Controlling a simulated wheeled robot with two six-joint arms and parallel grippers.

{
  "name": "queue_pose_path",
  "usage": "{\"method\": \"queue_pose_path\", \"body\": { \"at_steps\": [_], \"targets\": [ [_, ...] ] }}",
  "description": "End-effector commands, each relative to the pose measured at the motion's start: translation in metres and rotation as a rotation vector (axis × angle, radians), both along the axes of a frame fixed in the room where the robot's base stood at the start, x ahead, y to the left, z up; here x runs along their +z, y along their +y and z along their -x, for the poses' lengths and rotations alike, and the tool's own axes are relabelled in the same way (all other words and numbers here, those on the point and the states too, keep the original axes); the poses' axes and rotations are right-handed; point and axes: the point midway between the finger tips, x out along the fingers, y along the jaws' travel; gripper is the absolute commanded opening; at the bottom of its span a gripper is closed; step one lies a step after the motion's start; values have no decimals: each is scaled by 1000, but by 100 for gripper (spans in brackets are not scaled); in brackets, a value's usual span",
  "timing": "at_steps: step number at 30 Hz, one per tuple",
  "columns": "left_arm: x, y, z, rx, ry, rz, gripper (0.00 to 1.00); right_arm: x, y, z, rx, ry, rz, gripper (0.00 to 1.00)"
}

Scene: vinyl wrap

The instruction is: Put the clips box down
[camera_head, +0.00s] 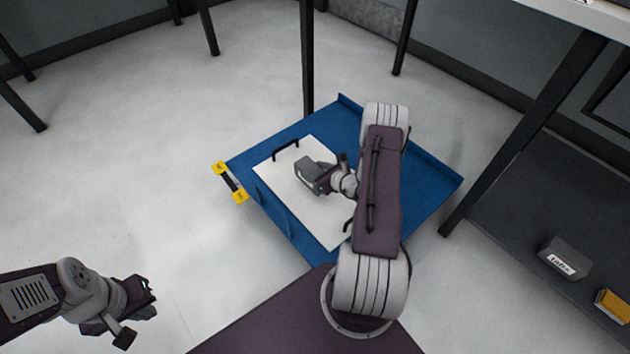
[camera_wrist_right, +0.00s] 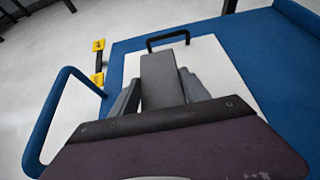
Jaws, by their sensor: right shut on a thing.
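The clips box is a dark grey box (camera_head: 309,173), seen over the white board (camera_head: 287,205) on the blue cart. My right gripper (camera_head: 325,180) is shut on it. In the right wrist view the box (camera_wrist_right: 163,80) sits between the two grey fingers, above or on the white board (camera_wrist_right: 205,62). I cannot tell whether it touches the board. The gripper hides part of the box, and its label is not readable. My left gripper (camera_head: 140,312) is at the lower left over the floor, empty, its fingers apart.
The blue cart (camera_head: 425,178) has raised edges, a blue handle bar (camera_wrist_right: 42,125) and a black-and-yellow fitting (camera_head: 230,182). The board has black handles (camera_head: 285,150). A dark shelf (camera_head: 520,195) at right holds a grey box labelled TABS (camera_head: 563,258) and a yellow box (camera_head: 612,306).

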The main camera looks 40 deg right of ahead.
Motion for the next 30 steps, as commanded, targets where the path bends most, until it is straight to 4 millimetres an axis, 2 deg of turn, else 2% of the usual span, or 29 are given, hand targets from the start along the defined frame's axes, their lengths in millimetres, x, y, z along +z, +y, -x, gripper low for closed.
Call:
{"method": "queue_pose_path", "body": {
  "at_steps": [6, 12, 17, 18, 20, 30],
  "targets": [
    [-39, 0, 0, 0, 0, 0, 0, -43, 0, 0, 0, 0, -1, 6],
    [-34, 0, 0, 0, 0, 0, 0, -38, 0, 0, 0, -1, 0, 6],
    [-37, 0, 0, 0, 0, 0, 0, -42, 0, 0, 1, 0, 0, 6],
    [-36, 0, 0, 0, 0, 0, 0, -42, 0, 0, 1, 0, 0, 60],
    [-36, 0, 0, 0, 0, 0, 0, -42, 0, 1, 1, 0, 0, 76],
    [-33, 0, 0, 0, 0, 0, 0, -38, 0, 1, 1, 0, 0, 76]
  ]
}}
